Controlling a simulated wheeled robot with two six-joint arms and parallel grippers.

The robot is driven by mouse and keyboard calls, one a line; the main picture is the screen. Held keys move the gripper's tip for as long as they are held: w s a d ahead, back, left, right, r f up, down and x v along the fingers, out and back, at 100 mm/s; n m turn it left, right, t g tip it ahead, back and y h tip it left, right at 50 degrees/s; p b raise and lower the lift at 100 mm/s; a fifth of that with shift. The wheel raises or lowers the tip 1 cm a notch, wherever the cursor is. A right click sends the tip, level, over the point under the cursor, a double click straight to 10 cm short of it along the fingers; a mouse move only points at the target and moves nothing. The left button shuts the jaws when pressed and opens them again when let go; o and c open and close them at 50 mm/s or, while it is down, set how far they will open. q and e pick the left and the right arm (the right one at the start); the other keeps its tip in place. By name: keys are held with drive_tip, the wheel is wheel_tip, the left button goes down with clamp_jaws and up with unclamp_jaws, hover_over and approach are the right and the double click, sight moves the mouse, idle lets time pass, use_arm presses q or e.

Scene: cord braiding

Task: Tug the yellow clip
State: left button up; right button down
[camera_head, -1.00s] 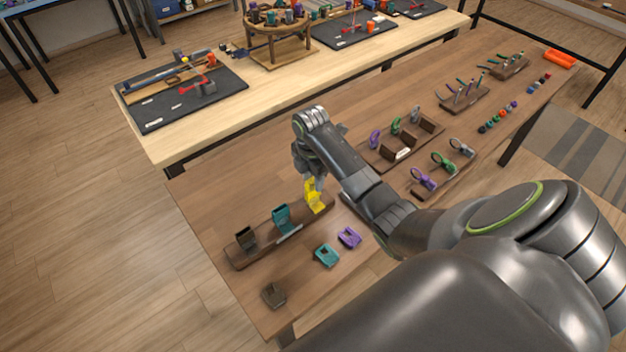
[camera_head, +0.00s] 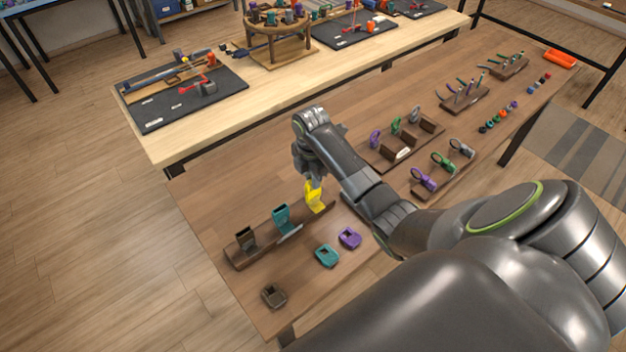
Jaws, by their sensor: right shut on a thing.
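The yellow clip (camera_head: 314,198) stands upright at the right end of a brown wooden rack on the dark wood table. My right gripper (camera_head: 313,180) is above it, pointing down, shut on its upper part. The fingertips are small and partly hidden by my own arm. The clip's lower end is at the rack, and I cannot tell whether it has lifted. My left gripper is not in view.
A teal clip (camera_head: 281,219) and a dark brown clip (camera_head: 246,239) stand on the same rack (camera_head: 262,249). Loose teal (camera_head: 327,256), purple (camera_head: 349,238) and brown (camera_head: 273,296) pieces lie in front. Racks with rings (camera_head: 441,172) are to the right.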

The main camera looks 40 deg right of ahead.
drive_tip(key=shift+p, duration=0.4)
idle(0.3)
drive_tip(key=c, duration=1)
unclamp_jaws()
wheel_tip(320, 180, up, 6)
drive_tip(key=p, duration=0.7)
drive_tip(key=shift+a, duration=0.1)
